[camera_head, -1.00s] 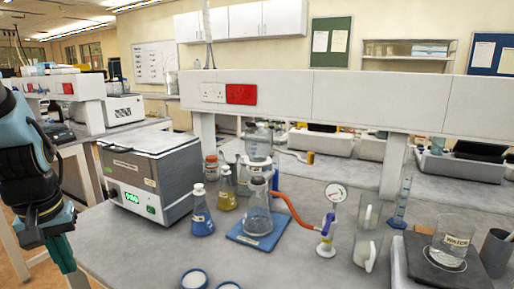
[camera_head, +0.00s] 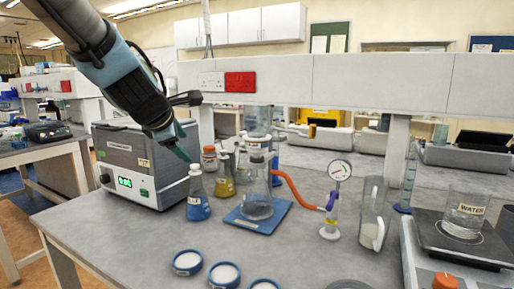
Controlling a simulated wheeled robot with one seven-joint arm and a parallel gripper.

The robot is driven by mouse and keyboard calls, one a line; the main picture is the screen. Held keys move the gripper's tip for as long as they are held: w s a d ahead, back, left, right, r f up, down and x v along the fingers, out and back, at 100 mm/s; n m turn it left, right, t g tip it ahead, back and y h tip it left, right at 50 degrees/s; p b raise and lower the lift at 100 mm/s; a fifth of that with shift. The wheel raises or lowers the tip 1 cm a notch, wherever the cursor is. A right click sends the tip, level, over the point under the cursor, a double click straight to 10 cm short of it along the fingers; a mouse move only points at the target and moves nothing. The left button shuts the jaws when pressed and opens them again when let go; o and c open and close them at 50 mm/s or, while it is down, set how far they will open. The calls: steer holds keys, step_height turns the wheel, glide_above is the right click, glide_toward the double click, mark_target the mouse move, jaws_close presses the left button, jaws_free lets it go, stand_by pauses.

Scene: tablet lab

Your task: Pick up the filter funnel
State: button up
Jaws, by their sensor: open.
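The filter funnel (camera_head: 258,122) is a clear cup with a white lower collar. It stands upright on top of a clear conical flask (camera_head: 257,205) on a blue mat (camera_head: 240,221), in the middle of the view. My gripper (camera_head: 182,150) is open, with teal fingers pointing down and right. It is left of the funnel and apart from it, seen just above the cap of the blue-liquid flask (camera_head: 197,207). The gap between its fingers is hard to make out from this side.
A yellow-liquid flask (camera_head: 225,180) and a red-capped bottle (camera_head: 209,158) stand left of the funnel. An orange hose (camera_head: 300,190) runs right to a gauge (camera_head: 340,171). A grey box with a green display (camera_head: 145,165) is at left. A shelf (camera_head: 350,95) spans behind. Round dishes (camera_head: 188,262) lie in front.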

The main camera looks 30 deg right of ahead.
mark_target(260, 111)
steer(key=shift+o, duration=1.4)
steer(key=s+d+r+n+t+h+b, duration=0.1)
steer(key=s+d+r+n+h+b, duration=0.1)
steer(key=d+n, duration=0.4)
step_height(260, 111, up, 2)
steer(key=s+d+b, duration=0.1)
steer(key=d, duration=0.1)
steer(key=shift+s+d+r+h, duration=0.25)
steer(key=shift+s+d+h, duration=0.1)
steer(key=shift+d+h, duration=0.05)
steer(key=shift+o, duration=0.4)
steer(key=s+d+r+n+h+b, duration=0.1)
steer(key=s+d+r+n+b, duration=0.1)
steer(key=s+d+r+n, duration=0.2)
steer(key=shift+s+d+r+n+t+h, duration=0.2)
steer(key=shift+d+r+n+t+h, duration=0.25)
steer(key=shift+n, duration=0.35)
steer(key=x, duration=1)
steer(key=shift+w+d+f+b, duration=0.15)
steer(key=shift+d+b, duration=0.1)
steer(key=shift+b, duration=0.1)
